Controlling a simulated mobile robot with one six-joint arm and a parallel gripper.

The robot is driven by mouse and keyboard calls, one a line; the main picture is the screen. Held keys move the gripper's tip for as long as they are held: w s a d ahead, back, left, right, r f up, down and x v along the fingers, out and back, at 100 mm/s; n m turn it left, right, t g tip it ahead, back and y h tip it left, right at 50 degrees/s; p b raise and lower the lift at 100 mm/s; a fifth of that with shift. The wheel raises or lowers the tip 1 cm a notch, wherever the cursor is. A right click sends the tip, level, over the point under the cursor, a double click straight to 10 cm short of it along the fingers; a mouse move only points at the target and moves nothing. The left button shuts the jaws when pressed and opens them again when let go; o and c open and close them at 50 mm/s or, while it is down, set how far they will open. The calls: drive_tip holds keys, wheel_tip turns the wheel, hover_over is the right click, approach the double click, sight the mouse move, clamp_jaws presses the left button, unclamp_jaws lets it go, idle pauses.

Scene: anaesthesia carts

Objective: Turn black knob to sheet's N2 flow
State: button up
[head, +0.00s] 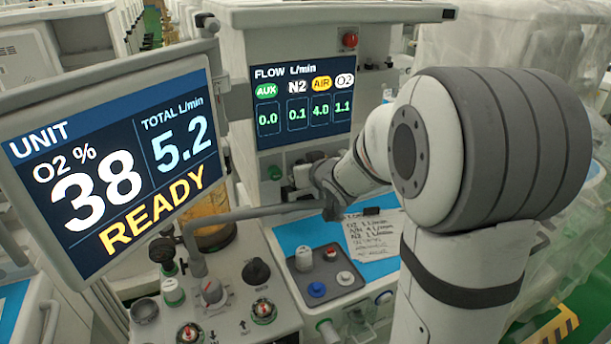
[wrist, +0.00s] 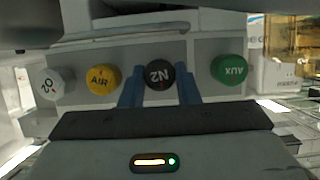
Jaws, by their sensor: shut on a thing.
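The black N2 knob (wrist: 159,76) is on the panel in the wrist view, its label upside down. My gripper (wrist: 160,92) has its two blue fingers on either side of it, shut on it. In the head view my gripper (head: 312,180) is at the panel below the flow display (head: 303,98) and hides the black knob. The display reads AUX 0.0, N2 0.1, AIR 4.0, O2 1.1. The handwritten sheet (head: 374,236) lies on the blue worktop; its small lines for O2, Air and N2 are hard to read.
Beside the black knob are a yellow AIR knob (wrist: 102,80), a white O2 knob (wrist: 50,84) and a green AUX knob (wrist: 229,68). A large screen (head: 115,165) reads O2 38%, total 5.2, READY. A grey bent pipe (head: 250,213) crosses below my gripper.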

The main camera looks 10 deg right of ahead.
drive_tip(key=f+n+h+b, duration=0.1)
drive_tip(key=b, duration=0.5)
drive_tip(key=shift+a+n, duration=0.15)
drive_tip(key=shift+n, duration=0.25)
drive_tip(key=n+h+b, duration=0.1)
drive_tip(key=b, duration=0.7)
drive_tip(key=shift+n+t+b, duration=0.3)
drive_tip(key=shift+n+t, duration=0.1)
drive_tip(key=n+b, duration=0.1)
drive_tip(key=b, duration=0.3)
drive_tip(key=shift+r+h+b, duration=0.15)
drive_tip(key=shift+h+b, duration=0.15)
drive_tip(key=shift+h, duration=0.1)
drive_tip(key=shift+b, duration=0.3)
drive_tip(key=shift+r+b, duration=0.25)
drive_tip(key=shift+b, duration=0.25)
drive_tip(key=o, duration=0.7)
